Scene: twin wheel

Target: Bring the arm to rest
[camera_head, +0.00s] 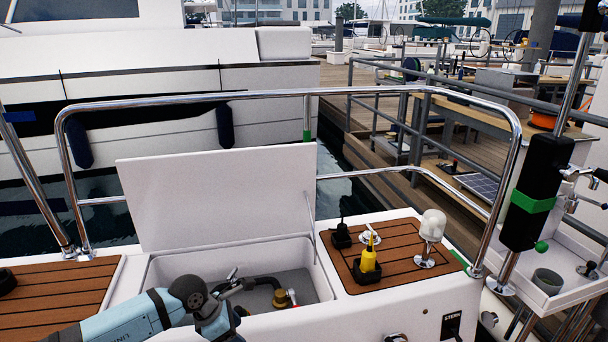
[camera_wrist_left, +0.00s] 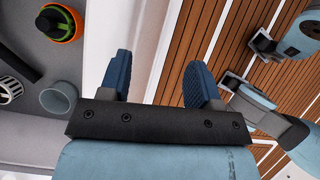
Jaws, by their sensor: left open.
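My left arm (camera_head: 125,318) comes in low from the left in the head view, light blue with a dark joint, and reaches the near side of the open locker (camera_head: 330,285). Its jaws cannot be made out there. In the left wrist view my left gripper (camera_wrist_left: 158,62) is open, with two blue ribbed fingertips apart and nothing between them. A white edge and slatted teak lie beyond the fingers. Other light blue parts of mine show at the right of that view. My right gripper cannot be identified in either view.
The locker's white lid (camera_head: 225,195) stands raised. A brass-ended fitting (camera_head: 281,299) lies inside. A chrome rail (camera_head: 300,93) spans behind. A grey cup (camera_wrist_left: 57,98) shows in the wrist view.

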